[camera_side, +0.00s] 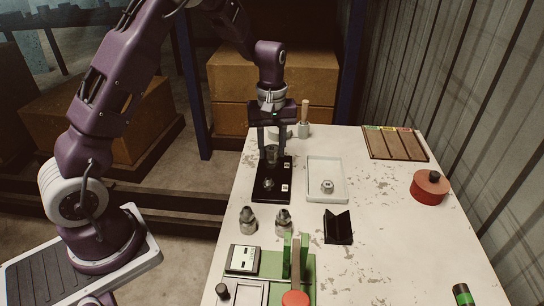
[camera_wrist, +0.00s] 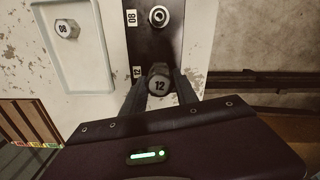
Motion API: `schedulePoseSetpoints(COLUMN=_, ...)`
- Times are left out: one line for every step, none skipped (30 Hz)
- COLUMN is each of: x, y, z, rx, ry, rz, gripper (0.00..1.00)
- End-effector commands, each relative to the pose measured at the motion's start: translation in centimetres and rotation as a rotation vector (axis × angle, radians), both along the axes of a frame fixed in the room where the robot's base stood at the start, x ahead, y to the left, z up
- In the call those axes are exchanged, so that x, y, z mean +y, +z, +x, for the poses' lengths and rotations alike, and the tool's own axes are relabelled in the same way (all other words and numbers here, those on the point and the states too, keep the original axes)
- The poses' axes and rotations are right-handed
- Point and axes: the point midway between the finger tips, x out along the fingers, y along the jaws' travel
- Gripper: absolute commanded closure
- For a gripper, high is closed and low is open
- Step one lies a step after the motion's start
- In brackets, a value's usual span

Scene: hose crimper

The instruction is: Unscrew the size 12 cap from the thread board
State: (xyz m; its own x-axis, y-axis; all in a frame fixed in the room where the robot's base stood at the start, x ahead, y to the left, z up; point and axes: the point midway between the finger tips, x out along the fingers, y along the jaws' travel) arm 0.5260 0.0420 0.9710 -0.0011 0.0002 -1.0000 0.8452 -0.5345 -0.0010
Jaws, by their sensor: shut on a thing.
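The size 12 cap (camera_wrist: 160,84) is a dark hex cap with a white 12 on top. My gripper (camera_wrist: 161,92) is shut on it, one finger on each side. In the side view my gripper (camera_side: 272,148) points straight down with the cap at the far end of the black thread board (camera_side: 260,197). I cannot tell whether the cap is still engaged on its thread, as the fingers hide its base. A bare threaded post (camera_wrist: 158,16) stands beside the 08 label on the board.
A white tray (camera_side: 312,198) right of the board holds the 08 cap (camera_side: 327,186). Two metal fittings (camera_side: 283,219) stand in front, near a black V-block (camera_side: 338,227) and a green fixture (camera_side: 304,262). A wooden-handled tool (camera_side: 305,112) stands behind; a red round container (camera_side: 430,187) is far right.

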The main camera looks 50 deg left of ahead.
Motion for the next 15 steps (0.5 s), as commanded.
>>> schedulePoseSetpoints(x=-0.1, y=0.0, z=0.0, rx=0.000, ry=0.183, rz=0.004, gripper=1.00)
schedulePoseSetpoints(x=-0.1, y=0.0, z=0.0, rx=0.000, ry=0.314, rz=0.003, gripper=1.00)
schedulePoseSetpoints(x=0.0, y=0.1, z=0.0, rx=-0.001, ry=0.486, rz=0.004, gripper=1.00)
schedulePoseSetpoints(x=0.0, y=0.1, z=0.0, rx=-0.001, ry=0.615, rz=0.004, gripper=1.00)
schedulePoseSetpoints(x=0.0, y=0.1, z=0.0, rx=-0.002, ry=0.644, rz=0.001, gripper=1.00)
schedulePoseSetpoints(x=0.0, y=0.2, z=0.0, rx=-0.002, ry=0.633, rz=0.000, gripper=1.00)
schedulePoseSetpoints(x=0.0, y=0.2, z=0.0, rx=-0.002, ry=0.631, rz=0.000, gripper=1.00)
schedulePoseSetpoints(x=0.0, y=0.3, z=0.1, rx=-0.002, ry=0.630, rz=0.000, gripper=1.00)
schedulePoseSetpoints(x=0.0, y=0.4, z=0.1, rx=-0.002, ry=0.629, rz=0.000, gripper=1.00)
schedulePoseSetpoints(x=0.0, y=0.5, z=0.1, rx=-0.002, ry=0.628, rz=0.000, gripper=1.00)
schedulePoseSetpoints(x=0.0, y=0.6, z=0.1, rx=-0.003, ry=0.628, rz=-0.001, gripper=1.00)
schedulePoseSetpoints(x=0.0, y=0.9, z=0.1, rx=-0.003, ry=0.627, rz=0.000, gripper=1.00)
schedulePoseSetpoints(x=0.0, y=1.1, z=0.1, rx=-0.003, ry=0.627, rz=0.000, gripper=1.00)
schedulePoseSetpoints(x=0.0, y=1.3, z=0.1, rx=-0.003, ry=0.627, rz=0.000, gripper=1.00)
schedulePoseSetpoints(x=0.0, y=1.6, z=0.1, rx=-0.003, ry=0.627, rz=0.000, gripper=1.00)
